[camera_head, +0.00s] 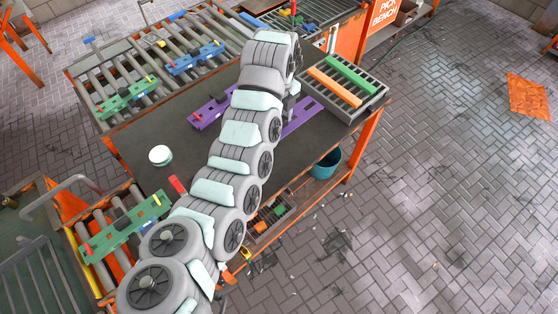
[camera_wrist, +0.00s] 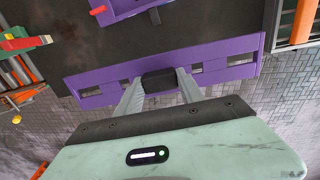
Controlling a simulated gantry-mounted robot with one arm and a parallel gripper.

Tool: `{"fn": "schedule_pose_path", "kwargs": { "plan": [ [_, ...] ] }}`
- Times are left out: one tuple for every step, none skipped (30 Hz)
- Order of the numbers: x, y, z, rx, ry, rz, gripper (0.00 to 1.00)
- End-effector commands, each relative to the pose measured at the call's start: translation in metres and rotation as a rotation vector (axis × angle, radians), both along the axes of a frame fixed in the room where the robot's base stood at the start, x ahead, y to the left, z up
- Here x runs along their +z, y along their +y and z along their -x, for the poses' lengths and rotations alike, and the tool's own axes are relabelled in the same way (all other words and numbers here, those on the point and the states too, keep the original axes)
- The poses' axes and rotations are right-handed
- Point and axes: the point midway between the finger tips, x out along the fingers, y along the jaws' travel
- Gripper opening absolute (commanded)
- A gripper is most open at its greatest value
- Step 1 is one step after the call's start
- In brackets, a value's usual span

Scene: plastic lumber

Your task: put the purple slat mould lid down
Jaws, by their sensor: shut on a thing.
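The purple slat mould lid (camera_wrist: 225,48) is a long flat plate with slots and a dark knob (camera_wrist: 158,80) at its middle. It also shows in the head view (camera_head: 302,117), partly behind my arm, at the right part of the dark bench. My gripper (camera_wrist: 160,84) is shut on the knob, one finger on each side. Brick floor shows through the slots, so the lid lies across the bench edge in the wrist view. I cannot tell its height. A purple mould (camera_head: 208,113) with a red handle sits on the bench; part of it shows in the wrist view (camera_wrist: 122,8).
A grey rack (camera_head: 368,99) with green and orange slats stands at the bench's right end. A round white-topped tub (camera_head: 160,155) sits on the bench (camera_head: 150,130). Roller conveyors carry green (camera_head: 128,99) and blue (camera_head: 195,58) moulds. The bench is bare around the tub.

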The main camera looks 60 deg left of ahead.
Motion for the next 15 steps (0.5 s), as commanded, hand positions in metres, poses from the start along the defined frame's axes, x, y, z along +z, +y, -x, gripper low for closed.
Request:
{"fn": "schedule_pose_path", "kwargs": {
  "plan": [
    [-0.006, 0.000, 0.002, -0.008, -0.002, 0.002, 0.00],
    [-0.011, 0.001, 0.002, -0.009, -0.002, 0.003, 0.00],
    [-0.018, 0.001, 0.002, -0.013, -0.003, 0.002, 0.00],
    [-0.024, 0.001, 0.002, -0.014, -0.003, 0.002, 0.00],
    [-0.030, 0.000, 0.002, -0.014, -0.002, 0.002, 0.00],
    [-0.039, 0.001, 0.002, -0.014, 0.000, 0.000, 0.00],
    [-0.046, 0.001, 0.002, -0.013, 0.000, 0.000, 0.00],
    [-0.051, 0.001, 0.003, -0.013, 0.001, 0.000, 0.00],
    [-0.058, 0.001, 0.002, -0.014, 0.001, 0.000, 0.00],
    [-0.063, 0.001, 0.003, -0.013, 0.002, 0.000, 0.00],
    [-0.067, 0.001, 0.004, -0.012, 0.002, 0.001, 0.00],
    [-0.074, 0.001, 0.004, -0.012, 0.003, 0.002, 0.00],
    [-0.079, 0.001, 0.004, -0.013, 0.002, 0.003, 0.00],
    [-0.085, 0.000, 0.004, -0.013, 0.003, 0.004, 0.00],
    [-0.092, 0.000, 0.004, -0.012, 0.004, 0.004, 0.00]
  ]
}}
